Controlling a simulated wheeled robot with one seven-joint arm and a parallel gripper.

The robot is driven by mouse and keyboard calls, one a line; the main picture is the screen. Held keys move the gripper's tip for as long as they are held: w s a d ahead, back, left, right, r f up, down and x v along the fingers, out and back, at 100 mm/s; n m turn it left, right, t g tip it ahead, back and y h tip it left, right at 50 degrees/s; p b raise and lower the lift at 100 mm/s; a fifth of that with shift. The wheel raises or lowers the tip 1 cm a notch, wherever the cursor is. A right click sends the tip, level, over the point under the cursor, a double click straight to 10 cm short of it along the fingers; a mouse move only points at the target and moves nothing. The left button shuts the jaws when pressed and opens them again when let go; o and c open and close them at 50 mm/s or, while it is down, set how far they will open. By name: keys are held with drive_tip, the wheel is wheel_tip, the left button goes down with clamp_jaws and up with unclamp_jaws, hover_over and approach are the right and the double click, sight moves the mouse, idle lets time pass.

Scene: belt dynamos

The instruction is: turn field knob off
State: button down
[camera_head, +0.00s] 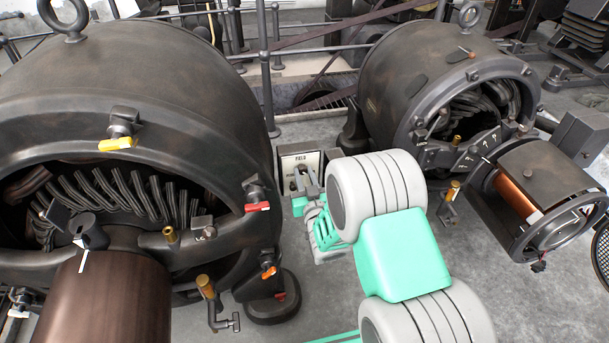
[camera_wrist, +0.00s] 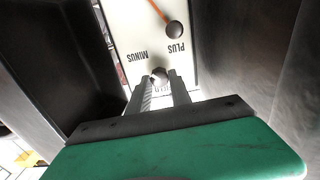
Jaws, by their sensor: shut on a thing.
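In the wrist view, the panel (camera_wrist: 130,30) appears upside down, with the words MINUS and PLUS. My gripper (camera_wrist: 160,84) is shut on this knob, one finger on each side. Lettering behind the fingers is mostly hidden, so I cannot read the knob's label or setting. A dark round knob (camera_wrist: 175,29) with an orange pointer is farther up in the picture, apart from my fingers. In the head view, my gripper (camera_head: 307,180) is at the panel's front.
A large dynamo (camera_head: 130,60) with yellow, red and orange-handled levers fills the left. A smaller dynamo (camera_head: 400,75) stands at right, with a copper-coloured cylinder (camera_head: 520,195) beside it. Rails (camera_head: 265,70) run behind the panel. Grey floor is open in front.

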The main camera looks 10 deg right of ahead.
drive_tip(key=shift+r+n, duration=0.1)
drive_tip(key=shift+n, duration=0.2)
drive_tip(key=n+p, duration=0.1)
drive_tip(key=n, duration=0.1)
drive_tip(key=shift+n, duration=0.4)
drive_tip(key=n+p, duration=0.1)
drive_tip(key=n, duration=0.2)
drive_tip(key=shift+a, duration=0.1)
drive_tip(key=n, duration=0.4)
drive_tip(key=shift+p, duration=0.35)
drive_tip(key=n, duration=0.3)
drive_tip(key=shift+n, duration=0.4)
drive_tip(key=n+p, duration=0.1)
drive_tip(key=n, duration=0.2)
drive_tip(key=shift+a+n, duration=0.1)
drive_tip(key=shift+n, duration=0.2)
drive_tip(key=n+p, duration=0.1)
drive_tip(key=n, duration=0.2)
drive_tip(key=shift+w+n, duration=0.1)
drive_tip(key=shift+n, duration=0.2)
drive_tip(key=n+p, duration=0.1)
drive_tip(key=n, duration=0.5)
drive_tip(key=shift+n+p, duration=0.3)
drive_tip(key=shift+n, duration=0.1)
